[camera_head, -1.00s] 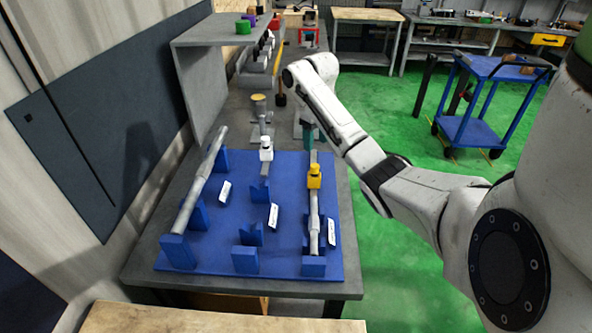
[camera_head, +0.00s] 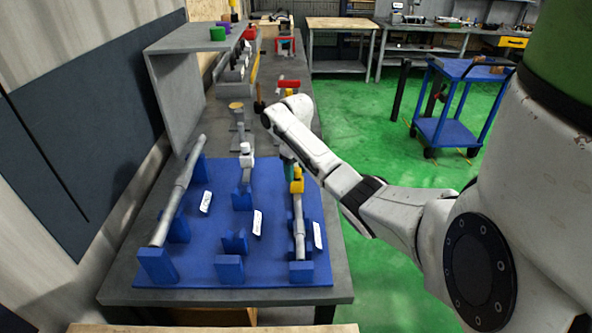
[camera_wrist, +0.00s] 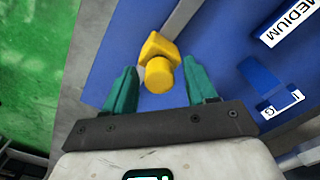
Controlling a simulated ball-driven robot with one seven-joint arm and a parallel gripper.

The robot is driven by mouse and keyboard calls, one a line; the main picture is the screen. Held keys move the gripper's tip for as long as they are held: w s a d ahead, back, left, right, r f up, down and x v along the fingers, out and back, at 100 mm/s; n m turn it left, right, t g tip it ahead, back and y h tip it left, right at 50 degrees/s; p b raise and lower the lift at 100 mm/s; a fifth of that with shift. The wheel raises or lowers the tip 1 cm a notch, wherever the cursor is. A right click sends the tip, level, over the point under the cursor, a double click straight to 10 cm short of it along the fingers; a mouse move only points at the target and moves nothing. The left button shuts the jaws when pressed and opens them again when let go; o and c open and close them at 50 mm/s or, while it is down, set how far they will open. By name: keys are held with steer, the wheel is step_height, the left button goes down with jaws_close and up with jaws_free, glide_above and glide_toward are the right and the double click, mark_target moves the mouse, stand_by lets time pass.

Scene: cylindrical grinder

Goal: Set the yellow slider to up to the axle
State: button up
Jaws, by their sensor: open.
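The yellow slider (camera_head: 297,181) sits near the far end of the right-hand metal axle (camera_head: 299,226), on the blue board. In the wrist view the yellow slider (camera_wrist: 159,66) shows as a block with a round knob. My gripper (camera_wrist: 161,92) is open, with its green fingers on either side of the knob and visible gaps to both. In the head view my gripper (camera_head: 289,168) is mostly hidden by my arm, just above the slider. The fingers do not appear to touch the slider; their exact height over it is hard to tell.
The blue board (camera_head: 205,262) has upright blue holders. A long grey shaft (camera_head: 180,190) lies at left, and a white slider (camera_head: 246,156) stands in the middle. A grey shelf (camera_head: 180,85) rises at back left. White labels (camera_head: 257,222) lie between the rows.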

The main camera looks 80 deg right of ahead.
steer(key=shift+c, duration=0.2)
jaws_close()
stand_by(0.4)
